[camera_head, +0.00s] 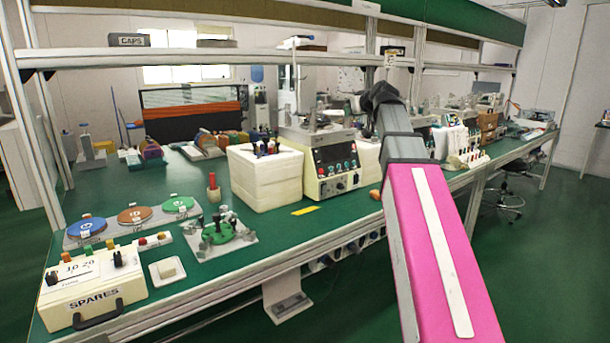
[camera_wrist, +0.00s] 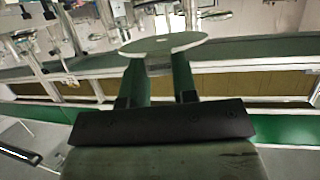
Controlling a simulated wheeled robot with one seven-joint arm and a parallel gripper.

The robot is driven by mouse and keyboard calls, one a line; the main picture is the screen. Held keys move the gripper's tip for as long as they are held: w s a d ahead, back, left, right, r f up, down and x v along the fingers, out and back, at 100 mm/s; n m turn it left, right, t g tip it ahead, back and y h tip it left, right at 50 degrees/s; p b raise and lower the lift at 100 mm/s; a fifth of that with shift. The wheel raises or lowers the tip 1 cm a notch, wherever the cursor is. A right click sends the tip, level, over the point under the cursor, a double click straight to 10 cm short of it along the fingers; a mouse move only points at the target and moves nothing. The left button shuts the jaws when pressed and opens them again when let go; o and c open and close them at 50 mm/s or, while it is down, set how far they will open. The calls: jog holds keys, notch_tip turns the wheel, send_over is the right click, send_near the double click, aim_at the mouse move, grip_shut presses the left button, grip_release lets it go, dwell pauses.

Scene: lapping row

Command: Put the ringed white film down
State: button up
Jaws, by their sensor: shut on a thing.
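The white film (camera_wrist: 185,42) is a thin pale disc with a small light mark at its middle, seen at a slant in the wrist view. My gripper (camera_wrist: 164,66) is shut on the near edge of the disc, one finger on each side. The disc is held up in the air, with the bench edge and shelf rail behind it. In the head view, my arm reaches over the bench at the right of centre, and I cannot make out the disc or fingertips clearly there.
The green bench (camera_head: 270,239) runs along the row. A blue disc (camera_head: 86,228), an orange disc (camera_head: 134,215) and a green disc (camera_head: 179,204) lie at left. A SPARES case (camera_head: 93,291), a white block (camera_head: 262,183) and a control box (camera_head: 335,160) stand nearby. A shelf rail (camera_head: 250,52) crosses above.

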notch_tip(320, 180, down, 14)
jog(key=w+d+m+t+h, duration=0.1)
jog(key=w+d+m+h, duration=0.1)
jog(key=m+h, duration=0.3)
jog(key=shift+w+d+h, duration=0.15)
jog(key=shift+h, duration=0.35)
